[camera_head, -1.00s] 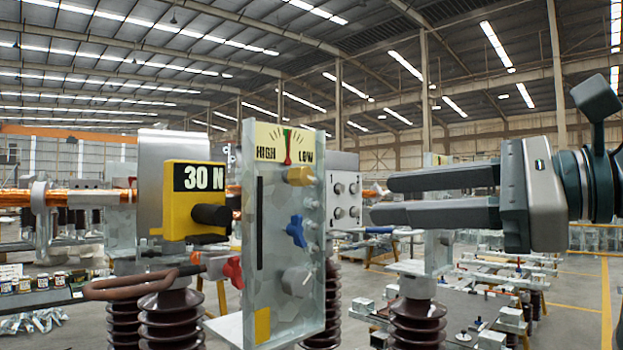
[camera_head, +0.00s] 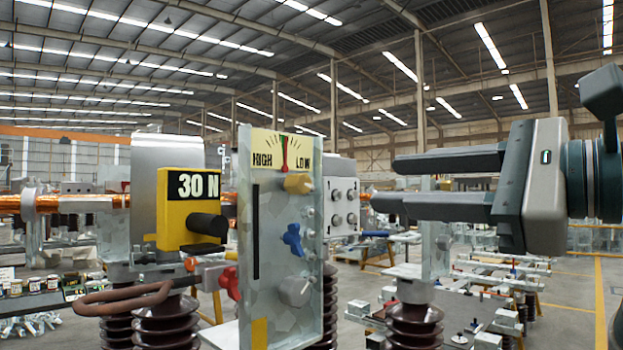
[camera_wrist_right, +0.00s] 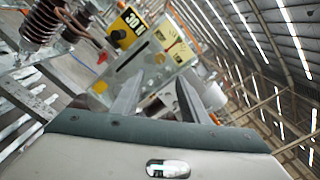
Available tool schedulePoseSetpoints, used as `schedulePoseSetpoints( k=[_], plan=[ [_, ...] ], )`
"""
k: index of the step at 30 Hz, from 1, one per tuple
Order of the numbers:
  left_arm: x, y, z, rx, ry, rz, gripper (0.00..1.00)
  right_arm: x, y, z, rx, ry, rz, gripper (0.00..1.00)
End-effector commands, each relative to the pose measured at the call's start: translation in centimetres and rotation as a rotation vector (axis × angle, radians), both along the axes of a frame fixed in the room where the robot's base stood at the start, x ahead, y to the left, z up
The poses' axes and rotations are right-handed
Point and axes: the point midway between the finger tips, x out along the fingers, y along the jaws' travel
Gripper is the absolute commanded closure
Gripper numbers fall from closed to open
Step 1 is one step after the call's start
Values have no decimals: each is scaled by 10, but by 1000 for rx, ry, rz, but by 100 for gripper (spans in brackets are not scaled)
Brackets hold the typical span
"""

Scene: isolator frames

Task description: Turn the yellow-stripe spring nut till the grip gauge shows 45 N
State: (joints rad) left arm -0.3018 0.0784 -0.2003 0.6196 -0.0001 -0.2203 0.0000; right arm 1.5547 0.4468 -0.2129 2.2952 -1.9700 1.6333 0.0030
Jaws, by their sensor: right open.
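The grip gauge (camera_head: 188,208) is a yellow box reading 30 N, with a black cylinder on its front; it also shows in the right wrist view (camera_wrist_right: 128,28). Right of it stands a grey metal plate (camera_head: 272,270) with a HIGH/LOW dial (camera_head: 284,150), its needle near the green middle. The plate carries a yellow knob (camera_head: 298,183), a blue knob (camera_head: 292,239) and a grey knob (camera_head: 296,291). I cannot tell which part is the yellow-stripe spring nut. My right gripper (camera_head: 384,183) is open and empty, right of the plate and apart from it. My left gripper is out of view.
A red knob (camera_head: 229,282) and a brown looped bar (camera_head: 122,298) sit left of the plate. A grey box with round terminals (camera_head: 343,205) is behind it. Brown ribbed insulators (camera_head: 415,325) stand below. Work tables fill the hall behind.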

Motion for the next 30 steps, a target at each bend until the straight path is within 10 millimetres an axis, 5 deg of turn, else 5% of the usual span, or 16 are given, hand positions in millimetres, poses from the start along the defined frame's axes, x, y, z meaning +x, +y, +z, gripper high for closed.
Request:
schedulePoseSetpoints(
  k=[21, 30],
  plan=[
    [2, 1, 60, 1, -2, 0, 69, 87, 88, 3, 0, 4, 2, 59],
    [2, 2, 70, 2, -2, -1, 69, 104, 104, 1, 0, 0, 1, 59]
  ],
)
